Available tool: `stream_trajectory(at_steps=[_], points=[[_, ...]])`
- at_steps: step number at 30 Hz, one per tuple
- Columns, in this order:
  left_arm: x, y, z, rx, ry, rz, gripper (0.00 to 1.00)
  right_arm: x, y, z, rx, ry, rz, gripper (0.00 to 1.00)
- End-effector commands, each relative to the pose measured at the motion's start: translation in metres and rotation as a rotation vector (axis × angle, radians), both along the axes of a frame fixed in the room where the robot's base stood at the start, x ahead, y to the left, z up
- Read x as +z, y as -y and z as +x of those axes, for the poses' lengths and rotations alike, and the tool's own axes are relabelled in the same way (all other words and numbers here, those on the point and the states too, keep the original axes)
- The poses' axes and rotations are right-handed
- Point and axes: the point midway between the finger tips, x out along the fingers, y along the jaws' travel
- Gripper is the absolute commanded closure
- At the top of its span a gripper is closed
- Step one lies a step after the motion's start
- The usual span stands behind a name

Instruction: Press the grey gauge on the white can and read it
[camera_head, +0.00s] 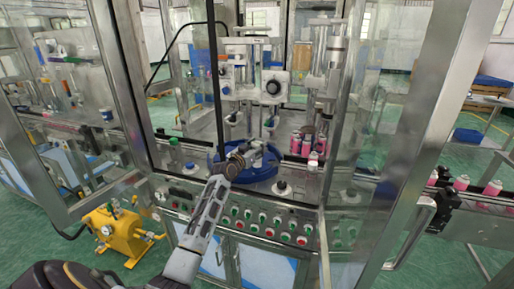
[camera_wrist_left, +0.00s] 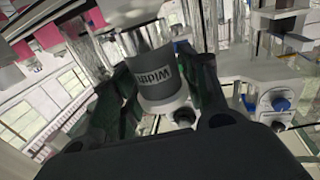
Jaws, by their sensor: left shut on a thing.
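My left gripper (camera_head: 240,158) reaches over the blue round table (camera_head: 262,172) of the crimping machine in the head view. In the left wrist view, the left gripper (camera_wrist_left: 160,90) has its dark fingers on both sides of a grey cylinder with lettering, which looks like the grey gauge (camera_wrist_left: 156,72). The fingers are shut on it. A pale round end shows just below it in that view. Whether the gauge touches a can is hidden. I cannot pick out the white can for certain. No reading can be made out. My right gripper is not in view.
Pink cans with white tops (camera_head: 313,160) stand on the conveyor at right. A control panel with green and red buttons (camera_head: 262,230) runs along the front. Steel frame posts and glass doors flank the opening. A yellow pump (camera_head: 118,232) stands on the floor at left.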

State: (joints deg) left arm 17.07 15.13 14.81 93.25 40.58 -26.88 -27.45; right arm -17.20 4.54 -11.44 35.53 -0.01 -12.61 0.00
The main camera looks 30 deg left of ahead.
Motion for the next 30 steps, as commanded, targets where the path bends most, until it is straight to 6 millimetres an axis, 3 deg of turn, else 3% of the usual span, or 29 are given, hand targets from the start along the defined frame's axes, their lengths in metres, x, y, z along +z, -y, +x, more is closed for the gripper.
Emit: stream_trajectory(at_steps=[17, 30], points=[[-0.003, 0.0, 0.0, 0.0, -0.002, 0.0, 0.84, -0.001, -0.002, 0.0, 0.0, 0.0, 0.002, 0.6], [0.014, 0.0, 0.0, 0.0, 0.0, 0.0, 0.84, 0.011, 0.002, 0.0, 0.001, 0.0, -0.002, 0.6]])
